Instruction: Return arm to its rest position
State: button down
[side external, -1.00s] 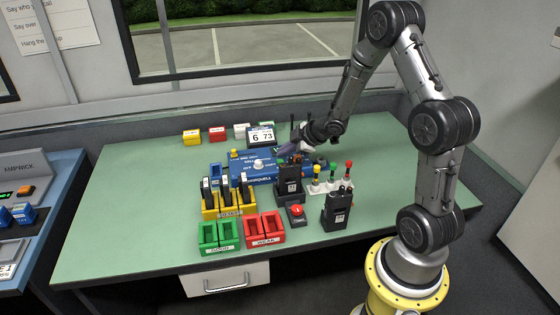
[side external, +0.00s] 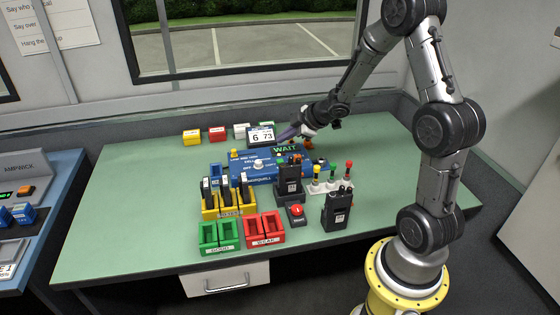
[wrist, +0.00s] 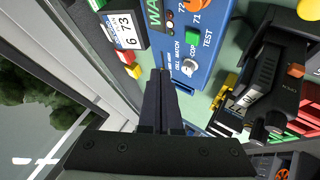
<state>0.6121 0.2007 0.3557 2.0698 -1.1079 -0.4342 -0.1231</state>
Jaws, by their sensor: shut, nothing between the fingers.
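My gripper (side external: 288,134) is shut and empty. It hangs above the back of the green table (side external: 130,190), beside the small display reading 6 73 (side external: 261,136) and above the blue console (side external: 238,173). The console has a screen reading WAIT (side external: 286,150), a knob and a yellow button. In the wrist view the two dark fingers (wrist: 162,75) lie together, with the blue console (wrist: 190,45) beyond them to the right and the display (wrist: 126,30) at upper left. Nothing is between the fingers.
Yellow holders (side external: 228,208) with upright black items, green bins (side external: 220,236), red bins (side external: 265,230), a red button (side external: 297,211) and black radios (side external: 337,210) stand in front of the console. A white rack (side external: 331,184) holds colour-topped pieces. The table's left side is clear.

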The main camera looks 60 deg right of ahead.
dwell(0.4)
jog(key=shift+w+a, duration=0.1)
jog(key=shift+a, duration=0.1)
jog(key=w+a+r+n+t, duration=0.25)
jog(key=a+r, duration=0.35)
jog(key=r, duration=0.3)
jog(key=s+a+r+m+h, duration=0.1)
jog(key=s+a+r+m, duration=0.2)
jog(key=r, duration=0.4)
jog(key=s+a+r+m+h, duration=0.1)
jog(key=s+a+r, duration=0.35)
jog(key=r, duration=0.25)
jog(key=s+a+f+m+g, duration=0.2)
jog(key=s+f, duration=0.1)
jog(key=s, duration=0.4)
jog(key=s+a+f+m+g+y, duration=0.1)
jog(key=s+a+f+m+g, duration=0.1)
jog(key=s, duration=0.5)
jog(key=s+a+f+m+g+y, duration=0.1)
jog(key=s+f+m+g, duration=0.1)
jog(key=s, duration=0.5)
jog(key=shift+s+a+f+m, duration=0.2)
jog(key=shift+a+f+m, duration=0.25)
jog(key=shift+f, duration=0.5)
